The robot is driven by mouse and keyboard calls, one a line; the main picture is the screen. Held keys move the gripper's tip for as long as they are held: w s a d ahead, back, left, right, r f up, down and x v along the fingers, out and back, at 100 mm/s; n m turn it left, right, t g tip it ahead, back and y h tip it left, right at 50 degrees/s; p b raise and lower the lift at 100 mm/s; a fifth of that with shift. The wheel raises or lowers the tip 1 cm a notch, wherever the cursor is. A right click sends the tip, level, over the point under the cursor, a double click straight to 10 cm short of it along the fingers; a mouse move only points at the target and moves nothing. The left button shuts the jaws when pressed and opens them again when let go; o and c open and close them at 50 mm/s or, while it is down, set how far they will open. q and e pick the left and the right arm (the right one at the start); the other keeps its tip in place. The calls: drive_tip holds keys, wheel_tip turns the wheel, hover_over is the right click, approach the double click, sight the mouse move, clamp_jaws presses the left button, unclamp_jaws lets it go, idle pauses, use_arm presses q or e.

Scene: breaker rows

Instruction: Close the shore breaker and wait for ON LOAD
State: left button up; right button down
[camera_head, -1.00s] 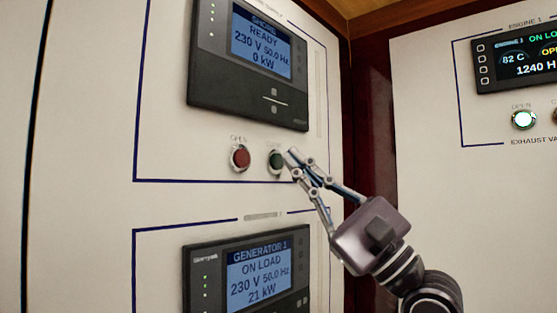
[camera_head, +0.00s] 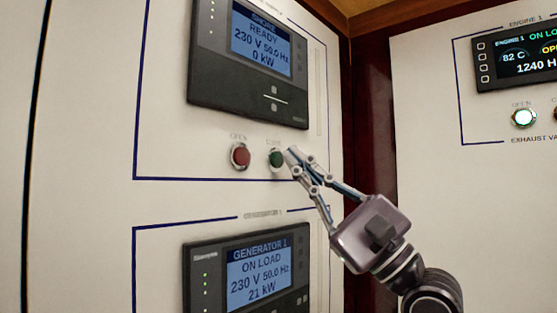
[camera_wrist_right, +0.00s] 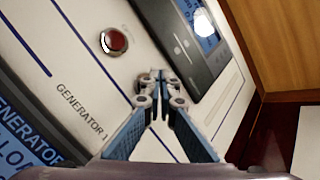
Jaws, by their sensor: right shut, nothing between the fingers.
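The shore panel display (camera_head: 262,42) reads READY, 230 V, 50.0 Hz, 0 kW. Below it are a red OPEN button (camera_head: 240,156) and a green CLOSE button (camera_head: 276,159). My right gripper (camera_head: 291,155) is shut and empty, its fingertips right beside the green button; I cannot tell whether they touch it. In the right wrist view, the closed fingers (camera_wrist_right: 160,80) point at the panel. The red button (camera_wrist_right: 114,41) shows to their left, and the green button is hidden behind the fingers. My left gripper is out of view.
The Generator 1 display (camera_head: 258,278) below reads ON LOAD, 21 kW. On the right wall is an Engine 1 display (camera_head: 520,62) with a lit OPEN button (camera_head: 523,119) under it. A dark wooden corner post (camera_head: 371,130) stands behind my right gripper.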

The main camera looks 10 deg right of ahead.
drive_tip(key=shift+w, duration=0.1)
drive_tip(key=shift+w+a, duration=0.25)
drive_tip(key=shift+a, duration=0.05)
drive_tip(key=shift+w+a+p, duration=0.2)
drive_tip(key=shift+w+p, duration=0.1)
drive_tip(key=shift+p, duration=0.1)
idle(1.0)
drive_tip(key=shift+s+d, duration=0.5)
drive_tip(key=shift+s, duration=0.15)
idle(0.3)
drive_tip(key=shift+s+d+p, duration=0.15)
drive_tip(key=shift+s+d, duration=0.6)
drive_tip(key=shift+s, duration=0.25)
drive_tip(key=shift+s+d+p, duration=0.15)
drive_tip(key=shift+s+d, duration=0.6)
drive_tip(key=shift+s, duration=0.2)
